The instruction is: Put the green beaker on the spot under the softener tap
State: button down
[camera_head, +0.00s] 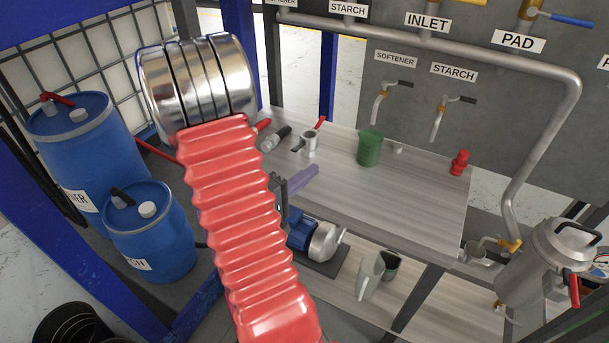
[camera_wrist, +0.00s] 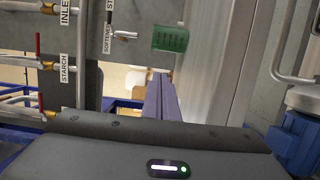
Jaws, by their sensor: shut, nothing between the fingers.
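The green beaker (camera_head: 369,149) stands upright on the grey bench top (camera_head: 420,195). It is below the spout of the softener tap (camera_head: 379,103), with a gap between rim and spout; its base hides any spot beneath it. The wrist view is turned sideways and shows the green beaker (camera_wrist: 170,39) in line with the softener tap (camera_wrist: 124,35). My gripper (camera_head: 314,171) has purple fingers, shut and empty, to the left of the beaker and apart from it. In the wrist view the closed fingers of my gripper (camera_wrist: 159,76) point towards the beaker's side.
A starch tap (camera_head: 440,118) is right of the softener tap. A red object (camera_head: 459,162) stands near the bench's right end. A metal cup (camera_head: 310,141) stands at the back left. A blue pump (camera_head: 305,232) and a pale jug (camera_head: 371,277) sit lower down. Blue drums (camera_head: 149,230) are left.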

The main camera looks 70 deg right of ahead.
jog(key=shift+w+a, duration=0.1)
jog(key=shift+a, duration=0.35)
